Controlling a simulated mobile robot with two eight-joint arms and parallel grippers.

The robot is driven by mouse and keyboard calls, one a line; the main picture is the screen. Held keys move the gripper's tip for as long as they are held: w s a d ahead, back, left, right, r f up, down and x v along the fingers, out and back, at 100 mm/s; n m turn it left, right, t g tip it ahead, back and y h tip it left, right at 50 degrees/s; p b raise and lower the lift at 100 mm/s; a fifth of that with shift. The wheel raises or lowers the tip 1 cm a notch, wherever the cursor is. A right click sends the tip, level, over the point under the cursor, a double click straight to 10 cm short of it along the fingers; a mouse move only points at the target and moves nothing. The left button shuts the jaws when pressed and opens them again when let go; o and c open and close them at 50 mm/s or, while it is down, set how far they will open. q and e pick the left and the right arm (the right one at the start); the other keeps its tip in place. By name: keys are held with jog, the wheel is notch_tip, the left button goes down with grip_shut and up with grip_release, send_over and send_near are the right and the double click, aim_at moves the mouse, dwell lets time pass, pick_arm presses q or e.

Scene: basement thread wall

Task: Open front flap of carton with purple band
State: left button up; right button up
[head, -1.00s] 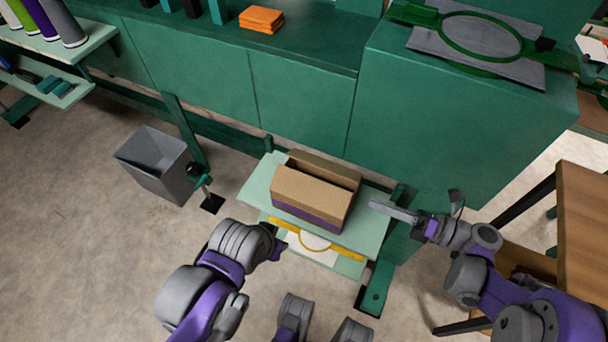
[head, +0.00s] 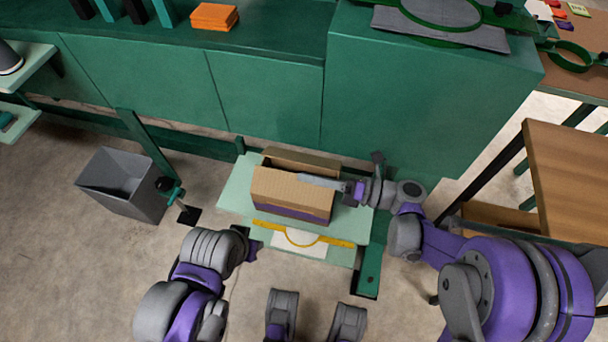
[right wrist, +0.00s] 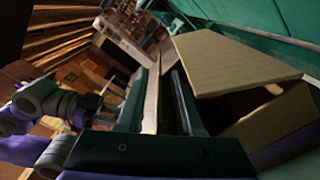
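The tan carton (head: 290,211) with a purple band low on its front sits on a pale green stand. Its front flap (head: 283,187) slopes up from the front; a dark gap separates it from the back flap (head: 301,160). My right gripper (head: 326,182) reaches in from the right at the front flap's upper edge. In the right wrist view the fingers (right wrist: 158,103) are apart, with a thin tan flap edge (right wrist: 152,92) between them; a gap shows beside it. Another flap (right wrist: 235,66) is at right. My left gripper (head: 252,245) is left of the stand, its fingers unclear.
The pale green stand (head: 236,190) has a lower shelf with a yellow-edged item (head: 300,238). A grey bin (head: 122,185) is at left. Green cabinets (head: 265,90) stand behind. A wooden table (head: 570,170) is at right. Floor between the bin and my left arm is clear.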

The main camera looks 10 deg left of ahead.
jog(key=shift+a, duration=0.9)
grip_shut()
dwell(0.8)
